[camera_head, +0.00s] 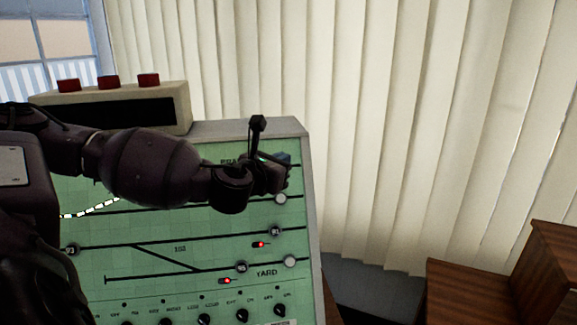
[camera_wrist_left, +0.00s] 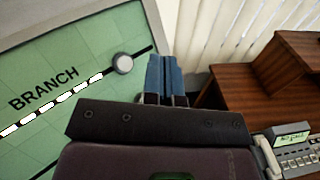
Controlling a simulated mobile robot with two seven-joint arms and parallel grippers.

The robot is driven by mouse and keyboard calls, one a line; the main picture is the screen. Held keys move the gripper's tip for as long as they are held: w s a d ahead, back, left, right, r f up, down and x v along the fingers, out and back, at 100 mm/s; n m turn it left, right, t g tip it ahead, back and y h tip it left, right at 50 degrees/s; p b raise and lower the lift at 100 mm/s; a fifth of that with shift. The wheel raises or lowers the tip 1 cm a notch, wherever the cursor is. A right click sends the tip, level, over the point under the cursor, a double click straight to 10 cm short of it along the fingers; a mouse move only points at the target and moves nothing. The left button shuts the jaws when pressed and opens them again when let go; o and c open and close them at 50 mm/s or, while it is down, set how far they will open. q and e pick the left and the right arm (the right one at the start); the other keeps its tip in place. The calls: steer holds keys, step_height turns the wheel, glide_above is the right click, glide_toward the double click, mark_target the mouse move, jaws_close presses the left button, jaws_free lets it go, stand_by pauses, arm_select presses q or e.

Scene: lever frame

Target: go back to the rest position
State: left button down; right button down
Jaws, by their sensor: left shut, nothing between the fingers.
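My left gripper (camera_head: 283,160) is at the upper right of the green track panel (camera_head: 170,268), in front of it, with my dark arm reaching in from the left. In the left wrist view its blue fingers (camera_wrist_left: 165,78) are together with nothing between them. They are close to a round grey knob (camera_wrist_left: 122,64) at the end of the BRANCH line, apart from it in the picture. My arm hides much of the panel's upper part. My right gripper is not in view.
A box with red buttons (camera_head: 160,108) stands behind my arm. Small knobs (camera_head: 242,315) line the panel's lower edge. Wooden furniture (camera_head: 470,290) is at the lower right. A telephone (camera_wrist_left: 298,158) shows in the wrist view. Pale vertical blinds (camera_head: 400,120) fill the back.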

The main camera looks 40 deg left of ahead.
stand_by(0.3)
arm_select(q)
steer(key=d+f+n+g+h+b, duration=0.1)
steer(key=d+f+n+h, duration=0.3)
steer(key=f+n, duration=0.65)
steer(key=d+f+n+g+h, duration=0.1)
steer(key=d+f+n+h, duration=0.1)
steer(key=d+f+n, duration=0.65)
steer(key=s+d+f+n+g+y, duration=0.1)
steer(key=s+d+f+n, duration=0.1)
steer(key=s+f+n, duration=0.5)
steer(key=s+d+f+n+g+y+b, duration=0.1)
steer(key=s+f+n, duration=0.7)
steer(key=f, duration=1.1)
steer(key=s+g+y, duration=0.1)
steer(key=s, duration=0.3)
steer(key=shift+s+d+n, duration=0.3)
steer(key=shift+s+d, duration=0.05)
steer(key=shift+d, duration=0.05)
